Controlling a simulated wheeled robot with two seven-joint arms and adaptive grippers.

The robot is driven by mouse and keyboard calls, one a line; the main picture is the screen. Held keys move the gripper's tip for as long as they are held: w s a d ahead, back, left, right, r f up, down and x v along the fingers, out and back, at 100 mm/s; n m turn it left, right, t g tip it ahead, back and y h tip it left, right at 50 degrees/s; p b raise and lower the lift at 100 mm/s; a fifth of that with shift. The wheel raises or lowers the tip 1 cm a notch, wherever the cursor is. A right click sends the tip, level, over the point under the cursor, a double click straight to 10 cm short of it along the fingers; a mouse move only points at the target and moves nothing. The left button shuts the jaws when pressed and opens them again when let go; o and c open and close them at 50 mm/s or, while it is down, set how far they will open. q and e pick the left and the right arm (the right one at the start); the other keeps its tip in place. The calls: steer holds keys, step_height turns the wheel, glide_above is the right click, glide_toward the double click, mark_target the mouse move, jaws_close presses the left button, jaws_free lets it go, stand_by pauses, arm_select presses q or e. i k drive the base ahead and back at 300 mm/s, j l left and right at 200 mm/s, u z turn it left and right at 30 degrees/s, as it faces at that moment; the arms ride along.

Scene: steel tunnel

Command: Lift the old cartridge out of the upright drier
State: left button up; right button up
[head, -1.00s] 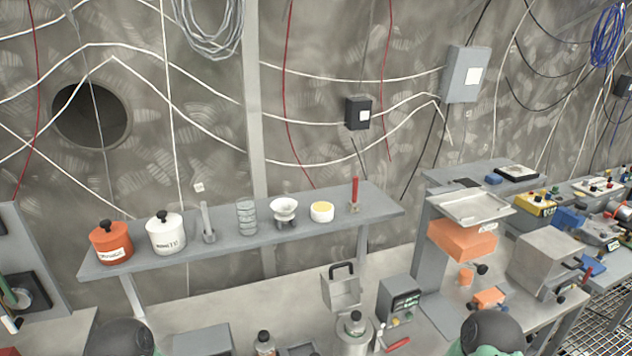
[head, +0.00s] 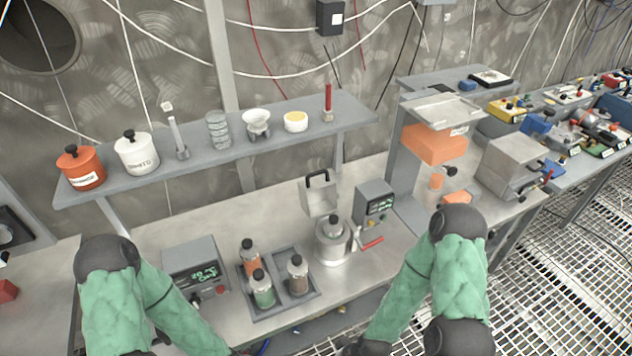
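A round metal vessel (head: 333,248), which looks like the upright drier, stands on the bench right of centre. A black-capped cartridge (head: 333,228) sits upright in its top; its lower part is hidden inside. A square plate with a black handle (head: 318,192) stands raised behind the vessel, and a red lever (head: 372,243) sticks out at its right. My two green-sleeved arms reach down to the bottom edge, where both grippers are out of the picture.
A display box (head: 195,268) stands left of the tray and another (head: 374,205) behind the vessel at its right. A shelf (head: 335,128) with pots and small items runs above the bench. An orange block (head: 436,145) sits in a stand at right. Bare bench lies behind the tray.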

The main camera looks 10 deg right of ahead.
mark_target(333, 226)
steer(key=u, duration=0.8)
steer(key=l+u, duration=0.45)
steer(key=k+l+u, duration=0.1)
steer(key=l+u, duration=0.25)
steer(key=u, duration=0.15)
steer(key=k+l+u, duration=0.15)
steer(key=l+u, duration=0.3)
steer(key=k+l+u, duration=0.2)
steer(key=u, duration=0.3)
